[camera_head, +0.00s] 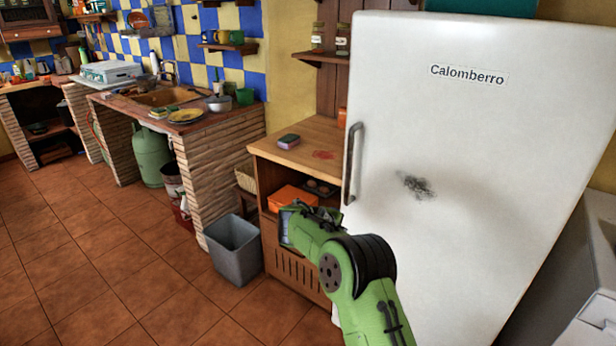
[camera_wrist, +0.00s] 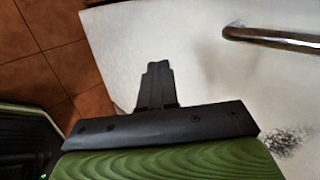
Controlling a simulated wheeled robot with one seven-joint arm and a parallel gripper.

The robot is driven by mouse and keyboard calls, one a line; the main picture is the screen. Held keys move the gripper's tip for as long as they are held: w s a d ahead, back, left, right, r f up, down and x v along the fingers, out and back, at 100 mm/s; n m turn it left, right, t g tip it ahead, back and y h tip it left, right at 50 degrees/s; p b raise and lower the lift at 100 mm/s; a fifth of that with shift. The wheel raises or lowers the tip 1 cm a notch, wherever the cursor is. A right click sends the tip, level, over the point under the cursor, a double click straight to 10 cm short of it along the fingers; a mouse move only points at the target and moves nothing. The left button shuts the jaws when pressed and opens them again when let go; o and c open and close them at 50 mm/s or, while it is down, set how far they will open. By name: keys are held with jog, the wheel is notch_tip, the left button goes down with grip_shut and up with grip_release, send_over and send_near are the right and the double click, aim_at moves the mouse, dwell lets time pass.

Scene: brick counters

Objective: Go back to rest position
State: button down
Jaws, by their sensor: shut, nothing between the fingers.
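My gripper (camera_wrist: 157,84) is shut and empty in the wrist view, its dark fingers together in front of the white fridge surface. In the head view my green arm reaches up from the bottom, and my gripper (camera_head: 318,212) is in front of the wooden cabinet, left of the fridge's lower door. The fingertips are small and hard to make out there. The fridge (camera_head: 480,140) is white, with a metal handle (camera_head: 352,163) on its left edge; the handle also shows at the top right of the wrist view (camera_wrist: 270,37). My gripper appears apart from the handle.
A wooden cabinet (camera_head: 272,240) with a sponge (camera_head: 289,141) and a red stain (camera_head: 323,155) on top stands left of the fridge. A grey bin (camera_head: 233,249) is on the floor by it. A dark smudge (camera_head: 416,185) marks the fridge door. The tiled floor (camera_head: 110,265) at left is clear.

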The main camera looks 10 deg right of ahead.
jog(key=s+r+n+y, duration=0.2)
jog(key=s+r+n, duration=1)
jog(key=s+r, duration=0.45)
jog(key=s+a+f+n+g+y, duration=0.15)
jog(key=s+n, duration=0.55)
jog(key=s, duration=0.7)
jog(key=s+f+n+y, duration=0.15)
jog(key=s+n, duration=0.45)
jog(key=s, duration=0.8)
notch_tip(320, 180, up, 15)
jog(key=p, duration=1.5)
jog(key=shift+s+y, duration=0.25)
jog(key=shift+y, duration=0.05)
